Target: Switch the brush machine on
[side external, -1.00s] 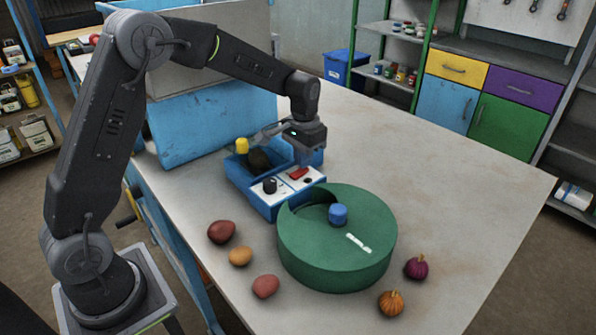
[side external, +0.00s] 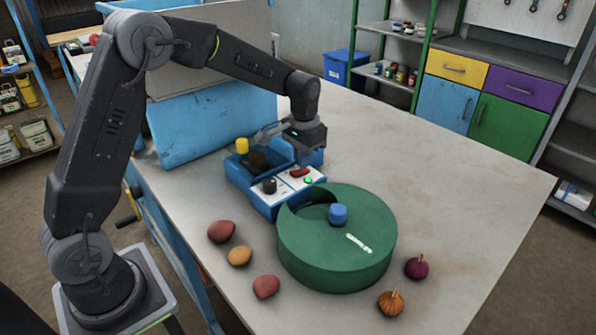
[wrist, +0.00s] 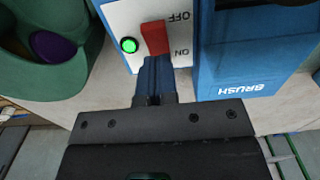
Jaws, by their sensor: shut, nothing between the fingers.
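The brush machine (side external: 262,205) is a blue box on the table with a white panel, a black knob (side external: 269,185) and a red rocker switch (side external: 299,172). In the wrist view the red switch (wrist: 155,38) sits between the marks OFF and ON, and a green lamp (wrist: 129,45) beside it is lit. The lamp also glows in the side view (side external: 308,181). My gripper (wrist: 155,68) is shut and empty, its fingertips at the ON end of the switch. I cannot tell whether they touch it.
A green round drum (side external: 335,250) with a blue knob (side external: 338,214) stands against the machine's near side. Loose root vegetables (side external: 266,286) lie left of it, and a purple one (side external: 416,267) and an orange one (side external: 391,303) lie right. The table's right side is clear.

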